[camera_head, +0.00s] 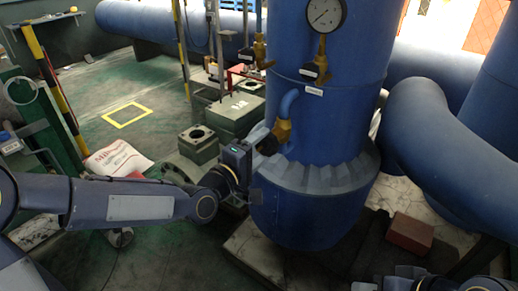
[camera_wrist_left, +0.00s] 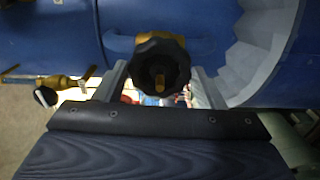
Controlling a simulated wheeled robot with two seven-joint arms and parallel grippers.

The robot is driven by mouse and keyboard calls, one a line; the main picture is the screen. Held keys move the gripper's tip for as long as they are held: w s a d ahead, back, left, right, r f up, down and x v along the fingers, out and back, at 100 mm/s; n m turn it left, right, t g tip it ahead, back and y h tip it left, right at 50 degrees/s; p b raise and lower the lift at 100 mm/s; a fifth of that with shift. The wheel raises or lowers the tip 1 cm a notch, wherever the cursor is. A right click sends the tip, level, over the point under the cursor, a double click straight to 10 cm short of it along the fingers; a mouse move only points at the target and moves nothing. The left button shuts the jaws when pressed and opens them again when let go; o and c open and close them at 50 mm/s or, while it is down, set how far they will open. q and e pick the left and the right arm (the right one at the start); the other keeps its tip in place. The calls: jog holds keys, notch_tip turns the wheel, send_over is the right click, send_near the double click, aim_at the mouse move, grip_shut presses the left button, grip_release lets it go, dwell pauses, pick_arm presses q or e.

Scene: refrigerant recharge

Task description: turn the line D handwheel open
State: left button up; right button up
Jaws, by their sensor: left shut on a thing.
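A black lobed handwheel (camera_wrist_left: 161,64) with a brass stem end fills the middle of the left wrist view. It sits on a brass valve (camera_head: 283,130) on a bent blue pipe at the side of the big blue vessel (camera_head: 318,120). My left gripper (camera_head: 264,141) reaches the valve from the left. In the left wrist view its two grey fingers (camera_wrist_left: 160,72) stand on either side of the handwheel, shut on it. In the head view the gripper mostly hides the handwheel. The tag letters are too small to read.
Two more brass valves with dark handles, one upper left (camera_head: 259,50) and one under the round gauge (camera_head: 326,14), are near. A thick blue pipe (camera_head: 440,130) curves at the right. A red-brown block (camera_head: 409,233) lies at its foot. Green floor is open at the left.

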pick_arm(q)
jog(key=shift+f+n, duration=0.1)
jog(key=shift+n, duration=0.2)
jog(key=n, duration=0.3)
jog(key=o, duration=1)
jog(key=shift+c, duration=0.2)
jog(key=p+v, duration=0.1)
jog(key=v, duration=0.6)
